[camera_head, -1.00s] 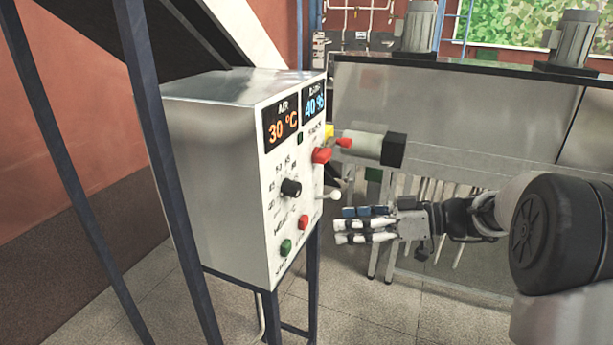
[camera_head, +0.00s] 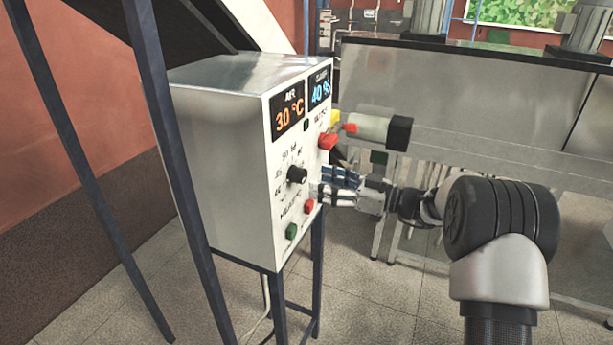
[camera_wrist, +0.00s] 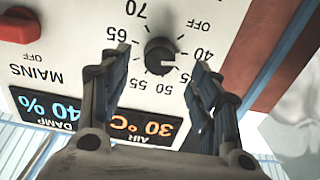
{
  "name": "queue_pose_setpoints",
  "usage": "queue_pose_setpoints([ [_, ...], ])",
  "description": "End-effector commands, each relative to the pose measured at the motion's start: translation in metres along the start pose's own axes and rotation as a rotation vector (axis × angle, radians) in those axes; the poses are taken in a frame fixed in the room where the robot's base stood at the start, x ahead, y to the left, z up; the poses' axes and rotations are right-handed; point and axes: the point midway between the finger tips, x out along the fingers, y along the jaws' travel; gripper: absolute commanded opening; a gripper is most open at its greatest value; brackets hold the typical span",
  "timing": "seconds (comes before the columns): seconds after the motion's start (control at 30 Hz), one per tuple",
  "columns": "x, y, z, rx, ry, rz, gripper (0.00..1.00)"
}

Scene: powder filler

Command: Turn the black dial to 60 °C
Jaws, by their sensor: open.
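The black dial (camera_head: 297,174) is on the front face of the white control box. In the wrist view the dial (camera_wrist: 160,55) sits upside down within a printed scale from 40 to 70 plus OFF. Its light mark points to the lower right, around 45 to 50; the exact value is hard to tell. My gripper (camera_head: 322,184) is close to the panel, to the right of the dial. In the wrist view my gripper (camera_wrist: 160,82) is open, one finger either side of the dial, with gaps visible. The orange AIR display (camera_head: 288,112) reads 30 °C.
A blue DAMP display (camera_head: 319,87) reads 40 %. A red switch (camera_head: 327,141), a green button (camera_head: 291,231) and a red button (camera_head: 309,206) are near the dial. A steel machine (camera_head: 450,95) stands behind. Blue-grey frame posts (camera_head: 178,150) stand left of the box.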

Motion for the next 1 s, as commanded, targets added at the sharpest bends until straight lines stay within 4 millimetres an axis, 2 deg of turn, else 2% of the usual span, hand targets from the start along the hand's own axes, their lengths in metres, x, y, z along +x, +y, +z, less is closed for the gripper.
queue_pose_setpoints([
  [0.1, 0.024, -0.001, -0.001, 0.000, 0.000, -0.002, 0.57],
  [0.33, 0.049, 0.000, 0.000, 0.001, 0.000, -0.001, 0.57],
  [0.7, 0.053, 0.000, 0.000, 0.001, 0.000, 0.000, 0.56],
  [1.0, 0.053, 0.000, 0.000, 0.001, 0.000, 0.000, 0.36],
])
